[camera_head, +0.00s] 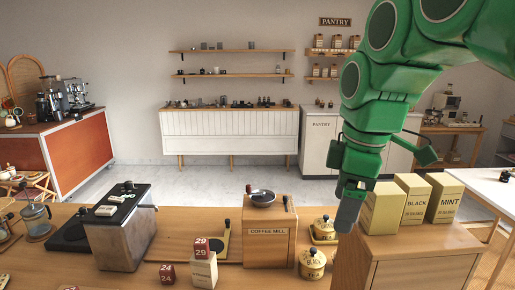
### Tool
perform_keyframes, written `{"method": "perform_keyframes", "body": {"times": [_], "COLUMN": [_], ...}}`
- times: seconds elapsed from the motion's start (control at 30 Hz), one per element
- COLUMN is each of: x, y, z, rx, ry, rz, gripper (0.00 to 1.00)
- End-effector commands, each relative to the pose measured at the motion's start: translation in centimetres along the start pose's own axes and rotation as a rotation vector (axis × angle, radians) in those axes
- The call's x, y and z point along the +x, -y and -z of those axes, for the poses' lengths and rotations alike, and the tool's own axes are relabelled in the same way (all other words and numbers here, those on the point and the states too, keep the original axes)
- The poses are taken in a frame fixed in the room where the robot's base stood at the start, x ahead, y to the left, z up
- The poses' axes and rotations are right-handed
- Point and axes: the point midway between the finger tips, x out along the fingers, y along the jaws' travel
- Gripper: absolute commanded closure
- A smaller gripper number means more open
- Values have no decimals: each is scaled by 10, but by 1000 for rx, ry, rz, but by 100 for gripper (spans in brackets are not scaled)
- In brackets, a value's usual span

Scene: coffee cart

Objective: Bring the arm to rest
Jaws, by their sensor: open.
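My green arm reaches in from the upper right of the head view and bends downward. My gripper (350,204) hangs at its end with grey fingers pointing down. It is just left of the nearest yellow tea box (382,209) and above the left edge of the wooden cabinet (408,262). Nothing shows held in it. The gap between the fingers is hard to make out from this angle. I cannot tell whether the gripper touches the box or cabinet.
Tea boxes marked BLACK (414,204) and MINT (446,203) stand on the cabinet. Left of my gripper are a coffee mill (268,236), a lidded tea pot (312,264), number blocks (202,262) and a dark-topped metal machine (122,238). Open floor (215,178) lies behind the counter.

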Motion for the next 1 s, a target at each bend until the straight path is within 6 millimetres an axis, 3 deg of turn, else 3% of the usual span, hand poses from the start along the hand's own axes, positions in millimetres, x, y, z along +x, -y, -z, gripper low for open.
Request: {"method": "perform_keyframes", "body": {"times": [0.33, 0.7, 0.9, 1.0], "x": [63, 167, 198, 202], "y": [78, 150, 182, 186], "z": [23, -44, -71, -74], "rx": [402, 993, 1212, 1242], "ry": [-48, 175, 262, 274], "rz": [13, 91, 99, 99], "gripper": [17, 17, 17, 17]}}
